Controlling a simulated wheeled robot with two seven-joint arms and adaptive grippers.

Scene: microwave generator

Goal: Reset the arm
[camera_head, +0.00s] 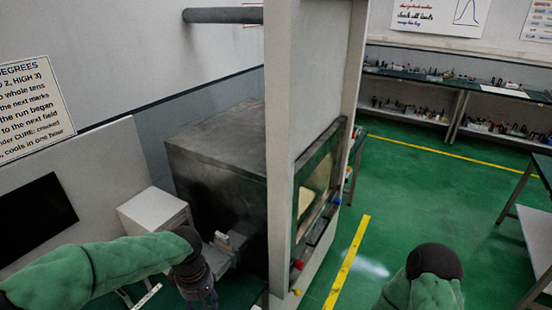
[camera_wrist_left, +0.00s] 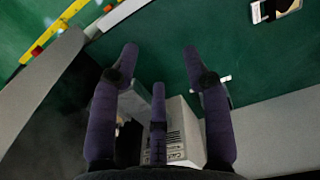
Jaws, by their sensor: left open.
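My left arm in its green sleeve comes in from the left in the head view. My left gripper (camera_head: 205,298) points down at the lower middle, in front of the dark metal box of the machine (camera_head: 215,145). In the left wrist view the gripper (camera_wrist_left: 160,65) has its purple fingers spread, with nothing between the tips, above a green surface (camera_wrist_left: 270,65). A white box with printed labels (camera_wrist_left: 182,130) shows behind and below the fingers. My right arm shows only as a green sleeve and a dark joint at the lower right of the head view; its gripper is out of frame.
A tall pale panel (camera_head: 305,90) with a framed window (camera_head: 318,185) stands right of the dark box. A white cabinet (camera_head: 153,212) and black screen (camera_head: 35,220) are at left. Shelves (camera_head: 440,95) line the back wall. Green floor (camera_head: 410,185) is open at right.

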